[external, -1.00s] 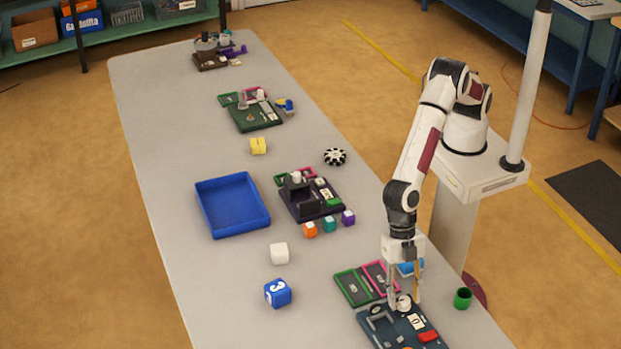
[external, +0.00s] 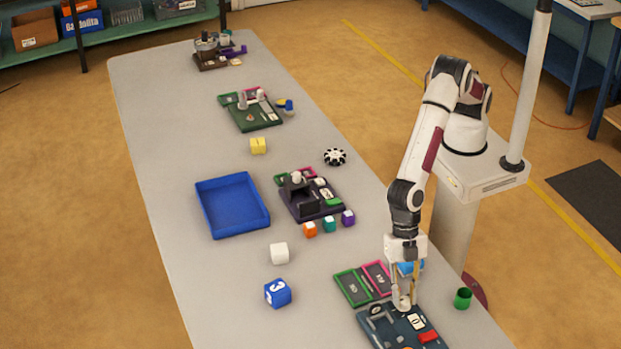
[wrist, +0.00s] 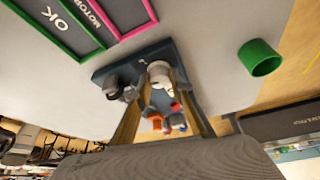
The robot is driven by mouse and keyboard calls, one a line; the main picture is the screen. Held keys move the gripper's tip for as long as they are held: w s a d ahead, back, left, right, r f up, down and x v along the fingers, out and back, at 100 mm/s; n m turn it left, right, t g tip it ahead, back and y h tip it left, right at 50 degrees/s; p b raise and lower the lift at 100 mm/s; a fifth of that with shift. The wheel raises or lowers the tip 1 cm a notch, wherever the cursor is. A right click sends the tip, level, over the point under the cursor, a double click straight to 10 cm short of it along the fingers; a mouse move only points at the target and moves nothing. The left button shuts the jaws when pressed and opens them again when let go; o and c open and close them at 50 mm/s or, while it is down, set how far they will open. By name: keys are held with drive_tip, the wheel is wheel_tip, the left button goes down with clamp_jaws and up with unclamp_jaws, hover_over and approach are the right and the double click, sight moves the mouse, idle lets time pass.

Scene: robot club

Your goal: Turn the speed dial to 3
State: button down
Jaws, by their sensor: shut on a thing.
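The white speed dial (external: 401,304) sits at the back edge of the dark teal board (external: 397,327) at the bottom of the external view. My gripper (external: 403,306) points down over it, its fingers shut on the dial. In the wrist view the white dial (wrist: 158,70) shows between my gripper's fingers (wrist: 158,88). The fingers cover part of it. The dial's number marks are too small to read. A white card with a dark mark (external: 416,321) stands to the right of the dial.
A green-framed tray (external: 353,289) and a pink-framed tray (external: 378,277) lie behind the board. A grey round part (external: 377,311) is left of the dial, a red block (external: 429,336) to the right. A green cup (external: 463,298) stands near the table edge.

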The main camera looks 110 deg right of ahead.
drive_tip(key=shift+m, duration=0.4)
drive_tip(key=shift+s+a+m+t+h, duration=0.1)
drive_tip(key=shift+m+t+h, duration=0.5)
drive_tip(key=shift+m, duration=1.1)
drive_tip(key=shift+m+t, duration=0.4)
drive_tip(key=shift+m, duration=0.7)
drive_tip(key=shift+m+h, duration=0.4)
drive_tip(key=shift+m, duration=0.5)
drive_tip(key=c, duration=1.8)
unclamp_jaws()
drive_tip(key=shift+s+r, duration=0.15)
